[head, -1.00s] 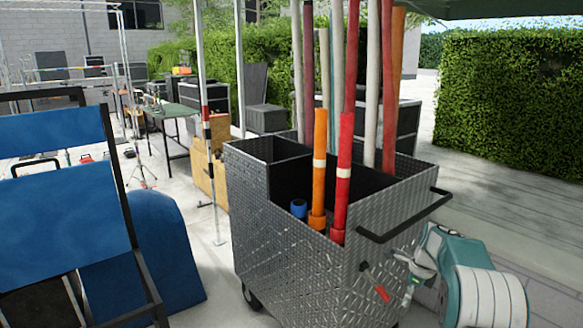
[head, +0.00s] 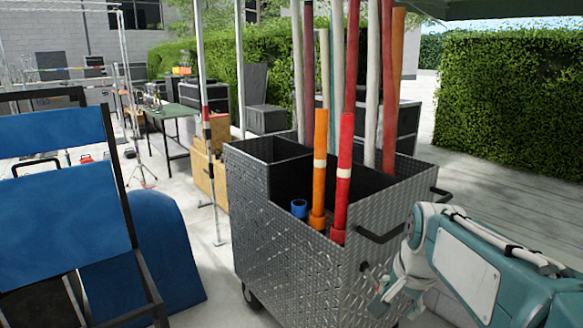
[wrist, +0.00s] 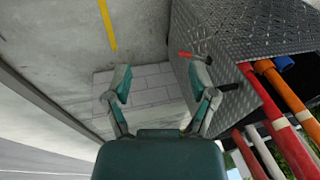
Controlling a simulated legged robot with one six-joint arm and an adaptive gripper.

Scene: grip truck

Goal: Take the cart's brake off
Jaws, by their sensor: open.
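The cart (head: 290,250) is a grey diamond-plate metal box on wheels, standing in front of me. Its brake lever (head: 365,267) is on the right end wall, under the black push handle (head: 380,236); my gripper hides most of it in the head view. In the wrist view the lever's red grip (wrist: 186,54) shows beside the tip of the right-hand finger. My gripper (wrist: 161,80) is open, with nothing between its fingers. In the head view my gripper (head: 384,298) is at the cart's right end, near the lever. I cannot tell whether it touches the lever.
Red, orange and white poles (head: 343,180) stand upright in the cart. A blue folding chair or cart (head: 65,215) stands at the left. A green hedge (head: 510,105) is at the right. The paving (wrist: 145,90) under my gripper looks clear.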

